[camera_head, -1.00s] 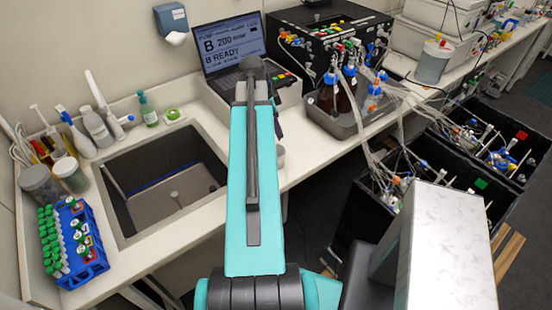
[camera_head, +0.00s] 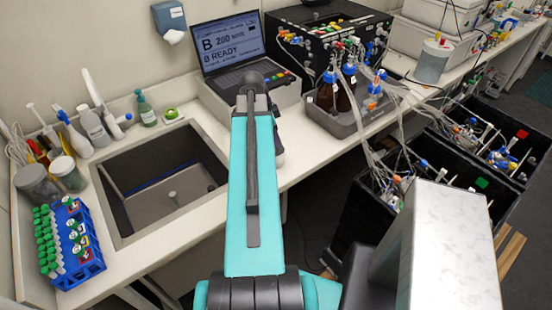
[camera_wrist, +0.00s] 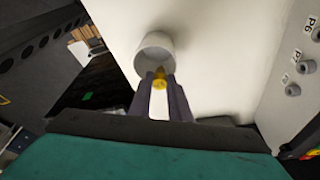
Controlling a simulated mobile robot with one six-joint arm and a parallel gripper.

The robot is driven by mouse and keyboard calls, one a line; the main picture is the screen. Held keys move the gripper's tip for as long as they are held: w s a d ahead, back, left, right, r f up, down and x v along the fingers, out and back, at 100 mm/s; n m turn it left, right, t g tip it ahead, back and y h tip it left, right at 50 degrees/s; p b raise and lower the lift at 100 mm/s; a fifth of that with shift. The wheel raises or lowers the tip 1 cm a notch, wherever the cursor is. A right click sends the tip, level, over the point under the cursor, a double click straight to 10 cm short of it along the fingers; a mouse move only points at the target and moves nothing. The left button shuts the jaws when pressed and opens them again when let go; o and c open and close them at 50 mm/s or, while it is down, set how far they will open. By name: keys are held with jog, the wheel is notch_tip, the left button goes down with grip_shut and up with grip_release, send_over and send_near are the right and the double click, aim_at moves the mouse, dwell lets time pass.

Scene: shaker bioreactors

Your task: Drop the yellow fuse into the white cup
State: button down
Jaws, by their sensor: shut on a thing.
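In the wrist view, my gripper (camera_wrist: 160,85) is shut on the yellow fuse (camera_wrist: 160,82), a small piece showing between the fingertips. The white cup (camera_wrist: 154,44) stands on the white counter just beyond the fingertips. In this view the fingertips and fuse overlap the near side of the cup's opening. I cannot tell the height of the fuse over the rim. In the head view, my arm hides the cup, the fuse and the fingertips.
A device with labelled knobs (camera_wrist: 292,89) stands right of the cup in the wrist view. The counter edge drops off at left. In the head view, a laptop (camera_head: 235,50), a sink (camera_head: 165,185), a blue tube rack (camera_head: 78,245) and a tray of bottles (camera_head: 345,118) surround the arm.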

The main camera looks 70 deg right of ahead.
jog(key=c, duration=1.6)
grip_release()
jog(key=shift+o, duration=0.2)
jog(key=shift+r, duration=0.15)
jog(key=b+v, duration=0.4)
jog(key=v, duration=0.9)
jog(key=shift+r, duration=0.25)
jog(key=shift+w+a, duration=0.1)
jog(key=shift+w, duration=0.05)
